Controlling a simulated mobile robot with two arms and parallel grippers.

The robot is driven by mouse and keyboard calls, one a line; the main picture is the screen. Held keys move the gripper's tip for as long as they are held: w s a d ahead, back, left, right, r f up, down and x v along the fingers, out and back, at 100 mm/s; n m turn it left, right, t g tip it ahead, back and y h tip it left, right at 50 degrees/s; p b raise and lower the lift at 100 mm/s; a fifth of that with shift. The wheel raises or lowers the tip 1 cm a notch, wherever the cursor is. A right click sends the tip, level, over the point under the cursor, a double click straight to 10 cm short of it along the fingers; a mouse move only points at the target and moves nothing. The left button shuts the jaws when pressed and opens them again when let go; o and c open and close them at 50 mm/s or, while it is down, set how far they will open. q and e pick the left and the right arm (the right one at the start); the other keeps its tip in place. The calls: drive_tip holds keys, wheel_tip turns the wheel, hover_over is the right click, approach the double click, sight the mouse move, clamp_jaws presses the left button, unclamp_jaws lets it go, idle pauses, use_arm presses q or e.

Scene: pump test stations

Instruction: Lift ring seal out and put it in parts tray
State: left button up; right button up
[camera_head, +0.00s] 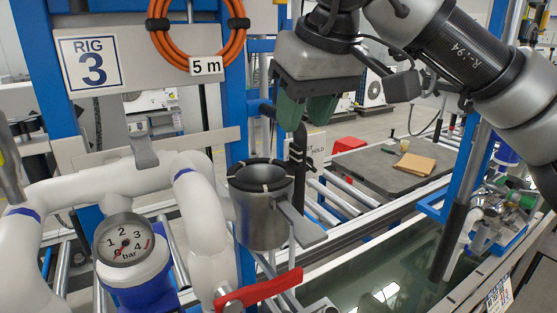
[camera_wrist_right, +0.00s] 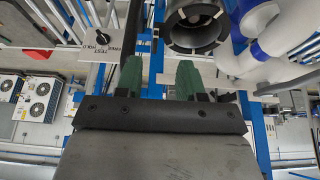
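A black ring with light marks, which looks like the ring seal (camera_head: 262,188), sits around the top of an open grey metal cup (camera_head: 262,222). The cup's round mouth (camera_wrist_right: 196,14) also shows at the top of the right wrist view. My right gripper (camera_head: 306,112) points down, above and a little right of the cup in the head view. Its two green fingers (camera_wrist_right: 158,80) are apart with nothing between them, clear of the ring. My left gripper is not in view. I cannot tell for sure which thing is the parts tray.
A red-handled lever (camera_head: 258,290), a pressure gauge (camera_head: 124,240) and white pipes (camera_head: 60,195) stand near the cup. A water tank (camera_head: 385,275) lies to the right. A dark grey surface (camera_head: 365,172) behind it bears a brown pad (camera_head: 414,164). A blue post (camera_head: 236,120) stands behind the cup.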

sight(296, 145)
drive_tip(key=p+x, duration=0.1)
drive_tip(key=x, duration=0.1)
drive_tip(key=p+x, duration=0.1)
drive_tip(key=x, duration=0.1)
drive_tip(key=shift+w+f, duration=0.15)
drive_tip(key=shift+w, duration=0.25)
drive_tip(key=shift+w+f, duration=0.15)
drive_tip(key=shift+f, duration=0.4)
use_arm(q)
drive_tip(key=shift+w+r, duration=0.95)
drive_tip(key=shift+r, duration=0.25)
use_arm(e)
drive_tip(key=shift+a, duration=0.1)
drive_tip(key=shift+c, duration=0.9)
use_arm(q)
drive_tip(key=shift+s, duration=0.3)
use_arm(e)
clamp_jaws()
